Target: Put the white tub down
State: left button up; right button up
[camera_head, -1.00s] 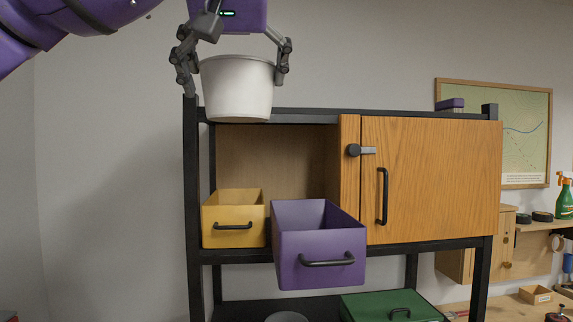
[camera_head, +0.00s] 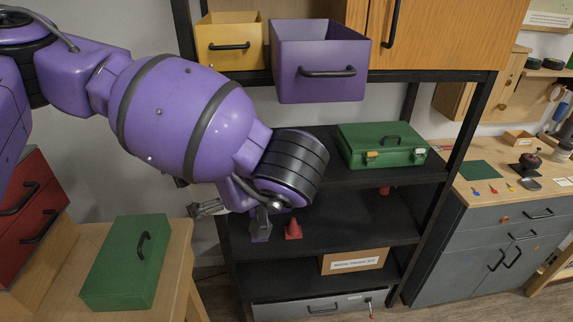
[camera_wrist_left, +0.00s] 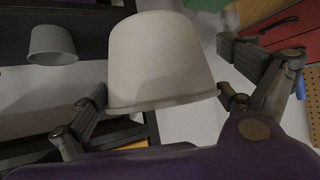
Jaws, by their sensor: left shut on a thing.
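The white tub (camera_wrist_left: 160,60) is between the two fingers of my left gripper (camera_wrist_left: 162,96), which is shut on it. In the head view the left gripper (camera_head: 234,215) is low at the left side of the black shelf unit (camera_head: 350,224), and my arm hides the tub. How far the tub is from any surface cannot be told. My right gripper is not in view.
A grey tub (camera_wrist_left: 52,45) stands on a dark shelf in the wrist view. A green case (camera_head: 383,148) and a red cone (camera_head: 293,229) are on the shelves. A green box (camera_head: 128,262) lies on a wooden table (camera_head: 177,262) at left.

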pick_arm(q)
notch_tip(320, 180, down, 10)
jog(key=n+g, duration=0.1)
jog(key=shift+s+r, duration=0.15)
jog(key=shift+s, duration=0.3)
jog(key=shift+a+y, duration=0.1)
jog(key=shift+y, duration=0.2)
